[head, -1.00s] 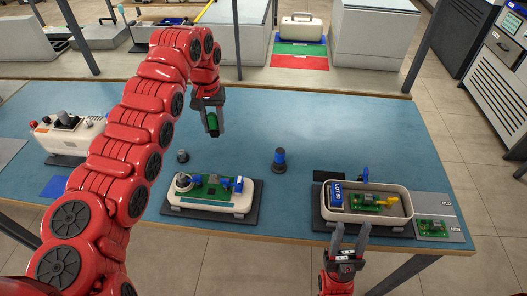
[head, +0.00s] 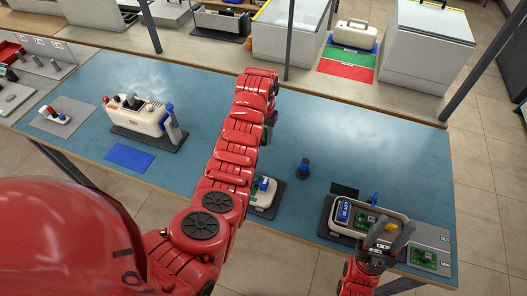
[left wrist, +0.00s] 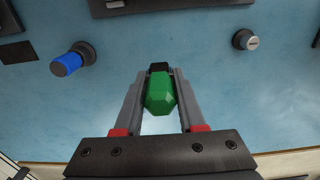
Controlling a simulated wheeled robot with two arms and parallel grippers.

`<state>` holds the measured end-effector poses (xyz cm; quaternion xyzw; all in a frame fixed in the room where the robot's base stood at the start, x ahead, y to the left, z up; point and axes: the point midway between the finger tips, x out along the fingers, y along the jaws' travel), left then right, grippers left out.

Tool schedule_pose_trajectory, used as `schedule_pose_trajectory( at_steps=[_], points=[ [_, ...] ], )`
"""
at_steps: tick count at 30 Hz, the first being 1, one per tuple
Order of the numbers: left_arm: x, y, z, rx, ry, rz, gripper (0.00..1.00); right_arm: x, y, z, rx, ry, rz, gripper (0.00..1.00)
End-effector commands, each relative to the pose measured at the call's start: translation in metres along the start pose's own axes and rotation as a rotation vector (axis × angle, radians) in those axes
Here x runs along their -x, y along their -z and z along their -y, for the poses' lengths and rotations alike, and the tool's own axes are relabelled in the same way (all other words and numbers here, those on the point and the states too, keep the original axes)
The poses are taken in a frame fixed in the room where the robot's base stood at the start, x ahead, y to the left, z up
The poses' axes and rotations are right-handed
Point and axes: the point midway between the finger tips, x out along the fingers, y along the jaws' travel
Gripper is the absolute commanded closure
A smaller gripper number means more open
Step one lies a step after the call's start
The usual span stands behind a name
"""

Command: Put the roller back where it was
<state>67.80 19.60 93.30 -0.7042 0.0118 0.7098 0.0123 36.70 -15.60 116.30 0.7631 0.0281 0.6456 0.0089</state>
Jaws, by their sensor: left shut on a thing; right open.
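My left gripper (head: 268,128) is over the blue table, mostly hidden behind my red arm in the head view. In the left wrist view (left wrist: 160,95) its fingers are shut on a green faceted piece (left wrist: 160,94) with a black end, held above the table. It may be the roller; I cannot tell for sure. A blue-topped piece with a dark base (head: 303,168) stands upright on the table, apart from the gripper; it also shows in the left wrist view (left wrist: 68,63).
A white fixture (head: 262,203) is partly hidden behind my left arm. The right-hand tray (head: 338,228) holds a blue label and a green board. A white device (head: 128,122) and a blue mat (head: 129,157) are at left. A small grey knob (left wrist: 246,40) stands on the table.

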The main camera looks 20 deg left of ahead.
Motion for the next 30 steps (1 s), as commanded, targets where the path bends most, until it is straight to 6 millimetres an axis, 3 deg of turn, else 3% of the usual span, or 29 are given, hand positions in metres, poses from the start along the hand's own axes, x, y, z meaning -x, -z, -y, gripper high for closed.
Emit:
schedule_pose_trajectory(
  at_steps=[1,9,20,24,30],
  points=[
    [-0.007,-0.003,-0.001,-0.001,-0.002,0.011,1.00,-0.009,0.002,-0.001,0.000,0.000,0.000,0.53],
    [-0.046,-0.001,-0.001,0.002,-0.004,0.006,1.00,-0.017,0.003,-0.001,0.000,0.000,0.000,0.53],
    [-0.061,0.000,-0.002,0.000,-0.003,0.004,1.00,-0.021,0.004,-0.001,0.000,0.000,0.000,0.53],
    [-0.080,0.000,-0.001,0.003,-0.005,0.005,1.00,-0.013,0.002,-0.001,0.000,0.000,0.000,0.53],
    [-0.087,0.001,-0.001,0.001,-0.002,0.000,1.00,-0.012,0.002,-0.001,0.000,0.000,0.000,0.53]
  ],
)
